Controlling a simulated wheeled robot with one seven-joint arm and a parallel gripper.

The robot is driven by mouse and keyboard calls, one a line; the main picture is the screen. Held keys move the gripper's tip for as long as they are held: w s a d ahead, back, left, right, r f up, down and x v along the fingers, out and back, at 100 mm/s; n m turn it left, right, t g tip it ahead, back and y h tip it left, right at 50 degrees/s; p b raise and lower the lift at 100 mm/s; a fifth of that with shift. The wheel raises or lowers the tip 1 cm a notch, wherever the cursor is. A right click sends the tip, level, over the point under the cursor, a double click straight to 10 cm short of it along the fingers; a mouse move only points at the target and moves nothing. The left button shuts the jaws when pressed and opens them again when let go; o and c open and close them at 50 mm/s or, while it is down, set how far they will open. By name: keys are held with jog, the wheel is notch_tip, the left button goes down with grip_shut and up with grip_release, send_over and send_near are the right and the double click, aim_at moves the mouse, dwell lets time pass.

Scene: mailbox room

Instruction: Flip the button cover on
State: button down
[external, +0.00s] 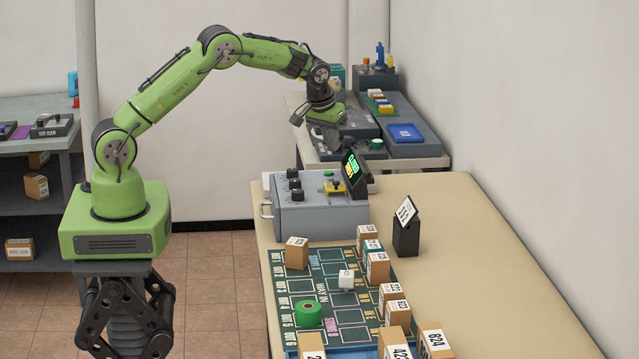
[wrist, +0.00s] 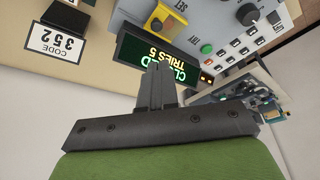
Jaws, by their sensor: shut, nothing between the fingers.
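The grey control box (external: 312,218) stands at the far end of the long table. What looks like the button cover is a small yellow piece with a dark part (external: 334,187) on its top; it also shows as a yellow block (wrist: 159,18) at the upper edge of the wrist view. Whether it is flipped is too small to tell. My gripper (external: 326,147) hangs above and behind the box, apart from it. Its fingers (wrist: 156,85) are shut and empty, and cover part of the display in the wrist view.
A tilted display with green text (external: 352,170) stands at the box's right end; the wrist view shows "TRIES 5". A green button (wrist: 207,48) and black knobs (external: 293,184) are nearby. A code stand (external: 406,238) and several parcels stand on the table. Another bench (external: 415,165) lies behind.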

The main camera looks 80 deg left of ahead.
jog(key=p, duration=0.1)
send_near(340, 188)
jog(key=a+f, duration=0.1)
jog(key=w+a+f, duration=0.1)
jog(key=f, duration=0.1)
jog(key=w+f, duration=0.1)
jog(key=shift+w+a+f, duration=0.2)
jog(key=shift+a+f, duration=0.15)
jog(key=shift+a, duration=0.05)
jog(key=shift+d, duration=0.1)
jog(key=d+b, duration=0.2)
jog(key=d, duration=0.3)
jog(key=shift+d+f+b, duration=0.15)
jog(key=shift+d+b, duration=0.05)
jog(key=shift+b, duration=0.2)
jog(key=shift+a, duration=0.1)
jog(key=p+v, duration=0.3)
jog(key=v, duration=0.7)
jog(key=shift+p, duration=0.4)
